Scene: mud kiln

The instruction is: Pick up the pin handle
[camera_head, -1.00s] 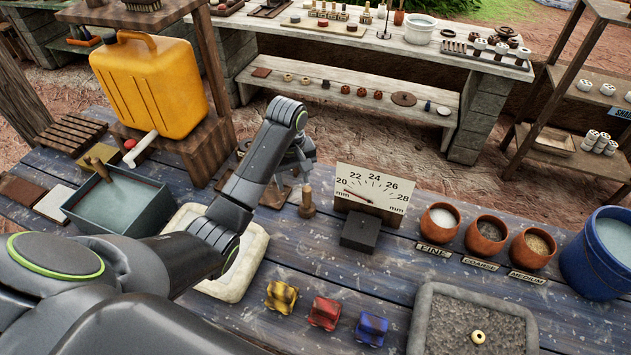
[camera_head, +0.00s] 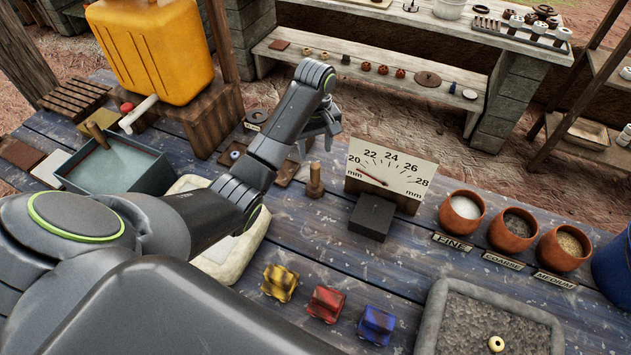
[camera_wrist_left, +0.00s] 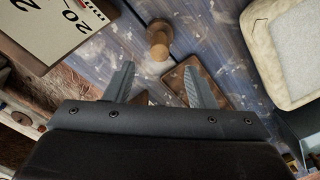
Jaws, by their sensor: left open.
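The pin handle (camera_head: 315,183) is a small wooden peg with a knob, standing upright on the blue plank table, left of the dial gauge. It also shows in the left wrist view (camera_wrist_left: 158,38), just beyond the fingertips and roughly centred between them. My left gripper (camera_head: 322,138) is above and behind the pin handle in the head view, apart from it. In the left wrist view its two fingers (camera_wrist_left: 157,72) are spread with nothing between them. My right gripper does not show.
The dial gauge (camera_head: 390,170) with its dark block (camera_head: 371,216) stands close right of the pin. A brown tile (camera_wrist_left: 205,88) lies near it. A pale stone-rimmed tray (camera_head: 238,258) is front left. Three clay bowls stand right. Coloured blocks (camera_head: 326,303) lie in front.

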